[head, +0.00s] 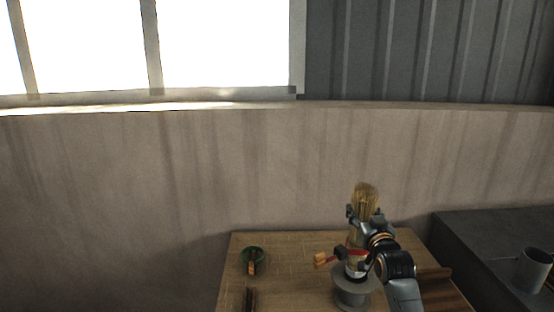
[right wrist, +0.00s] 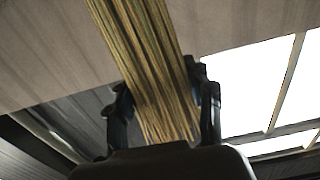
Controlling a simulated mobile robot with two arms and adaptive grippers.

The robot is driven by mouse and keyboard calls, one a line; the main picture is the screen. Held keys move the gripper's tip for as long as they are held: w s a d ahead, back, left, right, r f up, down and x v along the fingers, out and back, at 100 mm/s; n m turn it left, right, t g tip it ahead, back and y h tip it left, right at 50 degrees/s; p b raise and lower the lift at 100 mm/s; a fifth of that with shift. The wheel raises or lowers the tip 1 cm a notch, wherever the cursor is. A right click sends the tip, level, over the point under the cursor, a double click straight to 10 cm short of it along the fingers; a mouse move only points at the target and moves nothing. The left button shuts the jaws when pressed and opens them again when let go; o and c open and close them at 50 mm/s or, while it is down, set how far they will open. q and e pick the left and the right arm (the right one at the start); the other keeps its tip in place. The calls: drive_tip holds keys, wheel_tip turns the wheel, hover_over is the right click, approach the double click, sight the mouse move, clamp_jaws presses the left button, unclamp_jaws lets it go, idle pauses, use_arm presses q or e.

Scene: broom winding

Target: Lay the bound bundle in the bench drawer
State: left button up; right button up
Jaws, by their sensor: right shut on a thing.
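The bundle of straw-coloured bristles (head: 365,196) stands upright over the right part of the wooden table, its bristle tips fanned at the top. My right gripper (head: 364,216) is shut around it below the tips. In the right wrist view the straw stalks (right wrist: 150,70) run between the two dark fingers (right wrist: 165,115). A red band (head: 355,252) shows low on the bundle, just above a grey round stand (head: 352,288). My arm hides part of this area, so I cannot tell whether bundle and stand touch. My left gripper is not in view. No open drawer can be made out.
A small orange block (head: 320,260) is left of the stand.

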sight(368, 203)
drive_tip(key=shift+r+p, duration=1.65)
drive_tip(key=shift+r, duration=0.55)
drive_tip(key=shift+f, duration=0.15)
